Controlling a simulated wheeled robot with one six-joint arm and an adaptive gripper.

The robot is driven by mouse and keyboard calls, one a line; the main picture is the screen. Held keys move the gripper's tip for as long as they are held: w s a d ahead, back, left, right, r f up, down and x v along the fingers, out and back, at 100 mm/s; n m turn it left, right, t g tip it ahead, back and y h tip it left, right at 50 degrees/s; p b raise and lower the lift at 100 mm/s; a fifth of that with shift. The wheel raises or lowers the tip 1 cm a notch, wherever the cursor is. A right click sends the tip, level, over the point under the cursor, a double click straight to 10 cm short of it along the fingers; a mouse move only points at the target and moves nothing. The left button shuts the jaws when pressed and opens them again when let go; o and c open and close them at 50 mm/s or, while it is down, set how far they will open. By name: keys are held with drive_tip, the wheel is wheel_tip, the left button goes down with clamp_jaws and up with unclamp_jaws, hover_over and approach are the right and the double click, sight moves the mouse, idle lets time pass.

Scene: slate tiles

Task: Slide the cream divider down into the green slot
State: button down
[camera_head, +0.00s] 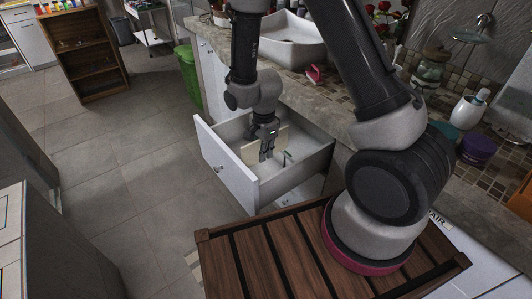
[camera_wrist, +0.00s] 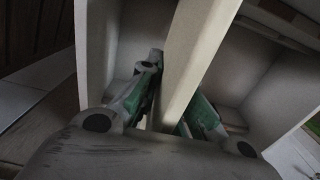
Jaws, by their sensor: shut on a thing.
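The cream divider (camera_head: 250,154) is a thin pale panel at the open drawer (camera_head: 221,163) in the head view. My gripper (camera_head: 267,150) reaches down from above and is shut on it. In the wrist view the divider (camera_wrist: 188,65) runs as a long upright strip between the two fingers of my gripper (camera_wrist: 172,108), with pale drawer walls on both sides. Green patches show along both fingers there; I cannot tell whether they belong to the green slot. The divider's lower edge is hidden, so I cannot tell whether it is seated.
A stone counter (camera_head: 330,108) with a white basin (camera_head: 290,42) stands behind the drawer. A slatted wooden surface (camera_head: 262,262) lies in front. A green bin (camera_head: 188,75) stands behind at the left. The tiled floor (camera_head: 130,170) left of the drawer is clear.

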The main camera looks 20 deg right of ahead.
drive_tip(key=shift+f, duration=5.25)
drive_tip(key=c, duration=1.5)
unclamp_jaws()
